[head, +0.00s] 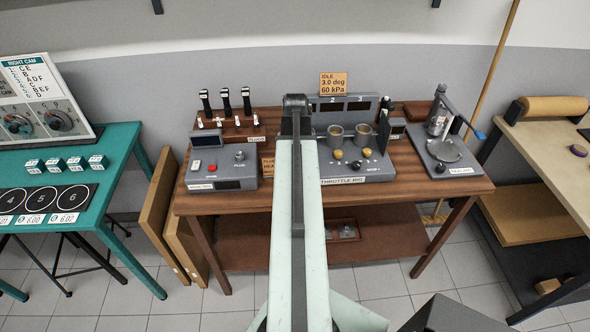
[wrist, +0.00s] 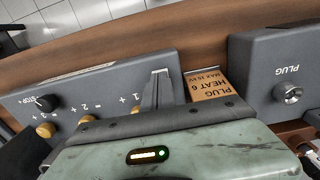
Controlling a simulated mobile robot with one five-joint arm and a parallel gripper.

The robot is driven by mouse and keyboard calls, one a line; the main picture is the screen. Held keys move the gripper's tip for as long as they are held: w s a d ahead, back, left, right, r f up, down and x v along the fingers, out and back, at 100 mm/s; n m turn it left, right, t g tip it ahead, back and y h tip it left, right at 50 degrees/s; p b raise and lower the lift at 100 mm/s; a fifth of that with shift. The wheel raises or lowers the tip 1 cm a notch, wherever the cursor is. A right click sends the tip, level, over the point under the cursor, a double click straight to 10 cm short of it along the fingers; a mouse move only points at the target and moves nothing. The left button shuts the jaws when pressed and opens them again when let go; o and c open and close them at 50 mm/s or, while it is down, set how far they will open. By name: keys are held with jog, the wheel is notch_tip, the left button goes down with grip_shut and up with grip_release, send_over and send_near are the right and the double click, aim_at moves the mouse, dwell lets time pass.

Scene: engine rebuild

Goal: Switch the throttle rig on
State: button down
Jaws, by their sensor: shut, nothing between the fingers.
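The throttle rig is a grey console (head: 378,182) on the wooden bench, just right of my arm in the head view. It carries metal cups, brass knobs (head: 366,153) and a dark display (head: 358,106); its left part is hidden by my arm. In the wrist view, its sloped panel (wrist: 75,85) shows upside down at the left, with a black knob (wrist: 48,103) by the word STOP and brass knobs by 1 and 2. My gripper (wrist: 160,74) is shut and empty, its fingertips over the panel's edge near a 1 mark. Contact cannot be told.
A grey plug tester (head: 222,170) stands left of my arm, its round socket (wrist: 289,94) at the wrist view's right. An orange plug card (wrist: 208,84) lies between the two consoles. A grey unit with a dish (head: 447,152) stands at the bench's right end.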

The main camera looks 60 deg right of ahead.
jog(key=shift+f+b, duration=0.3)
jog(key=shift+f, duration=0.05)
notch_tip(320, 180, up, 7)
jog(key=p, duration=0.7)
jog(key=shift+r, duration=0.1)
jog(key=shift+w, duration=0.1)
